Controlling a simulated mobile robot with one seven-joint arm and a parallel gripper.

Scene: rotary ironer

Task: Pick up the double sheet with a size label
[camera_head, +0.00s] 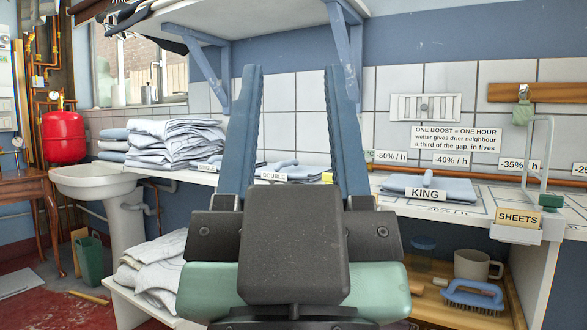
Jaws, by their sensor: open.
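The double sheet (300,173) is a folded blue-grey sheet lying on the white counter, with a small white card reading DOUBLE (274,176) at its front. A roll-like raised part shows on top of it. My gripper (292,72) is open and empty, its two blue fingers pointing up in the picture. The sheet shows in the gap between the fingers, beyond them and apart from them as far as I can tell. The fingers and the dark gripper body hide parts of the counter around the sheet.
A KING sheet (450,188) lies to the right, near a SHEETS holder (517,217) with a metal hoop. A tall stack of folded linen (175,143) stands left, near a SINGLE card (209,166). A blue-bracketed shelf (250,18) hangs above. A brush (473,295) lies below.

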